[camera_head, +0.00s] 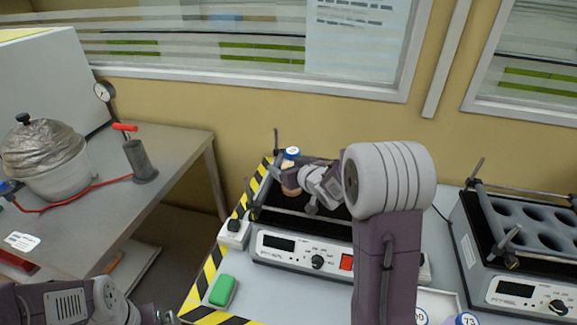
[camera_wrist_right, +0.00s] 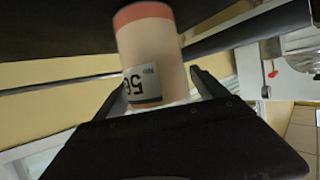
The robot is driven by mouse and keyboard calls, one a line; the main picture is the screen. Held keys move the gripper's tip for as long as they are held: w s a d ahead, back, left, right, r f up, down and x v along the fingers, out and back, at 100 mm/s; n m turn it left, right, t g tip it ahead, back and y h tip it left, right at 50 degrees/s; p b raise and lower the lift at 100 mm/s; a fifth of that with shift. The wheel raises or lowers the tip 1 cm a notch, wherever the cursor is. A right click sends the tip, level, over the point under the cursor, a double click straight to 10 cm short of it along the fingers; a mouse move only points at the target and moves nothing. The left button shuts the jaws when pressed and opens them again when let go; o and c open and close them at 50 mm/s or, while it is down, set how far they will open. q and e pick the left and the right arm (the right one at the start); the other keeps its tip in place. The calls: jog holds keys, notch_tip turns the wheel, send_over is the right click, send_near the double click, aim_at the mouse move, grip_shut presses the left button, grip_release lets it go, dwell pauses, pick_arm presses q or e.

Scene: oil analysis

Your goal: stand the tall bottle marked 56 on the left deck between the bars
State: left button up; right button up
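The tall bottle marked 56 has a pale body, an orange-red lower band and a blue cap (camera_head: 291,152). Its label shows in the right wrist view (camera_wrist_right: 146,83). It is upright at the back left of the left deck (camera_head: 300,222), inside the bars; I cannot tell whether its base touches the deck. My right gripper (camera_wrist_right: 160,80) has a finger on each side of the bottle and appears shut on it. In the head view the right gripper (camera_head: 296,178) reaches it from the right. My left gripper (camera_head: 165,316) is at the bottom left edge, mostly cut off.
A second deck (camera_head: 525,235) with round holes stands at the right. Numbered caps (camera_head: 467,320) show at the lower front. A green block (camera_head: 222,290) lies at the front left on the striped table edge. A side table (camera_head: 165,160) with a covered vessel (camera_head: 45,165) stands left.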

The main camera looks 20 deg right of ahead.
jog(key=shift+r+p, duration=0.3)
jog(key=shift+r, duration=0.05)
jog(key=p+v, duration=0.2)
jog(key=v, duration=1)
jog(key=shift+f, duration=0.25)
jog(key=shift+s, duration=0.1)
